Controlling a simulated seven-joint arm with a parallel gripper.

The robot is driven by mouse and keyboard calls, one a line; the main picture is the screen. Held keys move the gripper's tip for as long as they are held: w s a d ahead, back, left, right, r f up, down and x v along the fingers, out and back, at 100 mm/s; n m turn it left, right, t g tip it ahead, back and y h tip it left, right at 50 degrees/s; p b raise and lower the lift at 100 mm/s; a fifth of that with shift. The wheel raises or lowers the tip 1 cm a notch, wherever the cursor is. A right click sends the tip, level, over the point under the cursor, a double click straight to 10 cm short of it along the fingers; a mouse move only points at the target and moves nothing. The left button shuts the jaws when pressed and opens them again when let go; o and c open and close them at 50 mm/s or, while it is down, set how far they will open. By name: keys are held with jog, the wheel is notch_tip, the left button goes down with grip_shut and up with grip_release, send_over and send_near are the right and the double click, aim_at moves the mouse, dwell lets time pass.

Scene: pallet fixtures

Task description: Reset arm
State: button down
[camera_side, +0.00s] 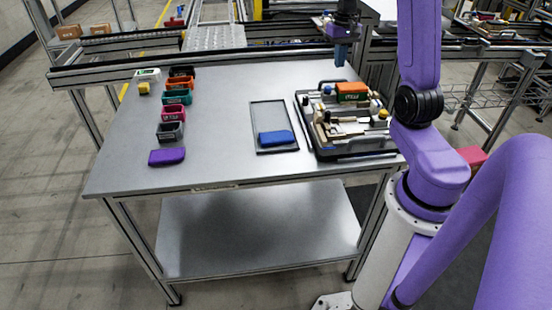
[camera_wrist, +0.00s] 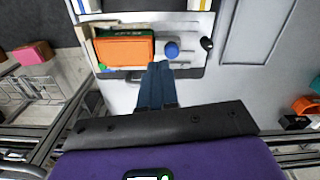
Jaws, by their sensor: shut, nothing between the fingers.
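My gripper (camera_side: 340,53) hangs pointing down near the back edge of the table, beyond the fixture pallet. In the wrist view its blue fingers (camera_wrist: 157,82) are together with nothing between them. The fixture pallet (camera_side: 350,153) is a black-framed tray on the right of the table with several parts on it. An orange block (camera_side: 352,91) sits at its back edge, and it also shows in the wrist view (camera_wrist: 124,51), just left of my fingertips. A blue round knob (camera_wrist: 171,49) is just beyond the fingertips.
The grey table (camera_side: 215,110) holds a shallow grey tray (camera_side: 271,104) with a blue block (camera_side: 275,138) in it. A column of small bins (camera_side: 173,113), a purple block (camera_side: 167,156) and a white device (camera_side: 147,75) stand left. The table's middle is clear. Rails run behind.

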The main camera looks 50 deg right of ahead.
jog(key=s+a+r+n, duration=0.2)
jog(key=a+n, duration=0.8)
jog(key=a, duration=1.7)
jog(key=s+a+n, duration=0.4)
jog(key=s+a, duration=0.1)
jog(key=s, duration=0.4)
jog(key=s+a+n, duration=0.5)
jog(key=s, duration=0.5)
jog(key=shift+a+f+n, duration=0.2)
jog(key=shift+f+n, duration=0.05)
jog(key=shift+n, duration=0.05)
